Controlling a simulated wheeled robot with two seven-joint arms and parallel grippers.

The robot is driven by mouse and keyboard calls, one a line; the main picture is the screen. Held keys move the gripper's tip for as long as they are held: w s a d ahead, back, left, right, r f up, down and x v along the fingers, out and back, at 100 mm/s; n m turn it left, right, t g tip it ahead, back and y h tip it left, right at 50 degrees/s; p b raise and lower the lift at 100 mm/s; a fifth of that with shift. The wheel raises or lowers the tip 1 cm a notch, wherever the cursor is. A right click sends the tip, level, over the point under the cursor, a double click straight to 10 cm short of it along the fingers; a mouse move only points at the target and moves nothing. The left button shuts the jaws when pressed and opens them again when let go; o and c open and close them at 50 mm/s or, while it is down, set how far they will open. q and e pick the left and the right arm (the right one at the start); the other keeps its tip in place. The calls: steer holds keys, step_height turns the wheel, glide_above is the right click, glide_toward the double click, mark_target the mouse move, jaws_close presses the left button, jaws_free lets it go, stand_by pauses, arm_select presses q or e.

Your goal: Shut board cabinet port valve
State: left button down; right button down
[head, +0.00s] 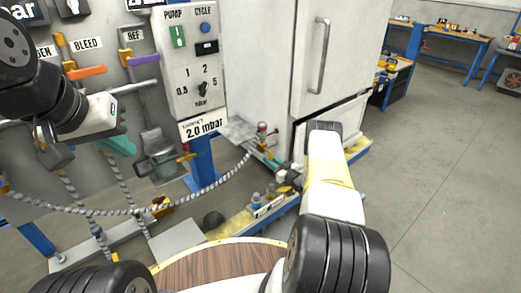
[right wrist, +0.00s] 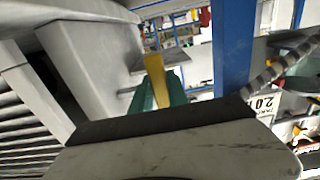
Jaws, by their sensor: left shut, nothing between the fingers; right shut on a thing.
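The grey valve board (head: 105,50) stands at the left in the head view, with a yellow, an orange (head: 86,72) and a purple (head: 145,59) lever. My left gripper (head: 118,147) is shut and empty in front of the board, its teal fingers below the orange lever. My right arm reaches forward beside the white cabinet; its fingertips cannot be made out in the head view. In the right wrist view my right gripper (right wrist: 161,88) is shut on a yellow lever (right wrist: 156,78), a teal finger on each side. The body of this valve is not clear, nor whether it is the cabinet port valve.
The white cabinet (head: 262,45) with a bar handle (head: 321,55) stands right of the board. A grey hose (head: 215,185) hangs in a loop across the lower board. A round wooden top (head: 225,265) is near me. The floor (head: 440,170) at right is clear.

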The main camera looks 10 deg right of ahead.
stand_by(0.8)
steer(key=shift+s+a+r+m, duration=0.3)
steer(key=shift+a+r+m, duration=0.35)
steer(key=shift+m, duration=2.35)
steer(key=shift+s+a+r+m, duration=0.35)
steer(key=shift+a+r+m, duration=0.25)
steer(key=shift+m, duration=2.4)
steer(key=shift+s+a+r+m, duration=0.3)
steer(key=shift+a+r+m, duration=0.3)
steer(key=shift+m, duration=2.4)
steer(key=shift+r, duration=0.15)
steer(key=c, duration=1.3)
jaws_free()
steer(key=v, duration=0.7)
steer(key=shift+s+d, duration=0.3)
